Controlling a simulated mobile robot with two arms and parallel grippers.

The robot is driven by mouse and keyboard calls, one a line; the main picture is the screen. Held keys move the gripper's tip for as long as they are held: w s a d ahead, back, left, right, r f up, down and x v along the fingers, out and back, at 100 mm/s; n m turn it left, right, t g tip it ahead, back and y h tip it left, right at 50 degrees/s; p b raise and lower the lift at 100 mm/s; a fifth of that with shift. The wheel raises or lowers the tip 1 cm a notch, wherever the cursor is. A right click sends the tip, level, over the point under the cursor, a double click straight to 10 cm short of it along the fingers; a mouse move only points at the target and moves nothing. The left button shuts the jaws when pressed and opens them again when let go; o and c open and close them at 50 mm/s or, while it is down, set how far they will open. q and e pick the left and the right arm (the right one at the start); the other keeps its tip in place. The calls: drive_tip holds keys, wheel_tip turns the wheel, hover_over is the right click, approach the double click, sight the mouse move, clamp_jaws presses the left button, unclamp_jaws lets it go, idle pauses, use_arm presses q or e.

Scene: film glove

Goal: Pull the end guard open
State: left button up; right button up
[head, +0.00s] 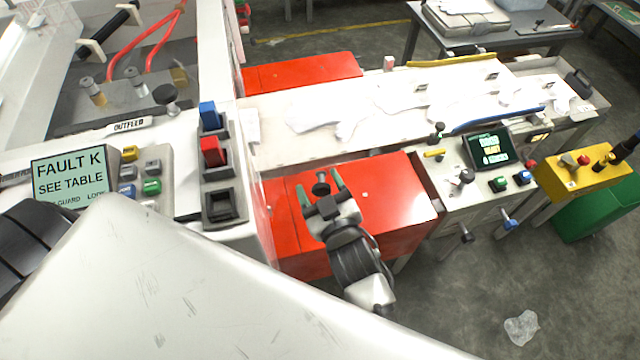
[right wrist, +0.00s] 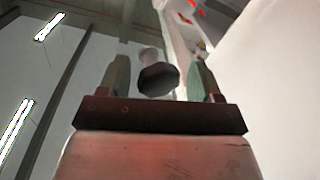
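My right gripper (head: 320,190) is over the front red cover (head: 395,205), with its two green fingers apart. A black knob (head: 320,188) shows between the fingers. In the right wrist view the dark knob (right wrist: 158,78) on a pale stem is between the open fingers, with a gap on each side. I cannot tell which part the knob is fixed to. No part is labelled as the end guard; the machine housing at the left carries an outfeed label (head: 130,124) and another black knob (head: 165,94). My left gripper is out of view.
A screen (head: 68,177) reads FAULT K, SEE TABLE. Rocker switches (head: 212,150) stand beside it. A conveyor (head: 290,150) carries white film gloves. A control panel (head: 470,185) and a yellow box (head: 585,172) stand right. A clear scrap (head: 521,327) lies on the floor.

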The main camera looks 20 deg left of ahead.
drive_tip(key=shift+s+d+f, duration=0.1)
drive_tip(key=shift+s+d, duration=0.15)
drive_tip(key=shift+d, duration=0.05)
drive_tip(key=b+v, duration=0.2)
drive_tip(key=v, duration=0.8)
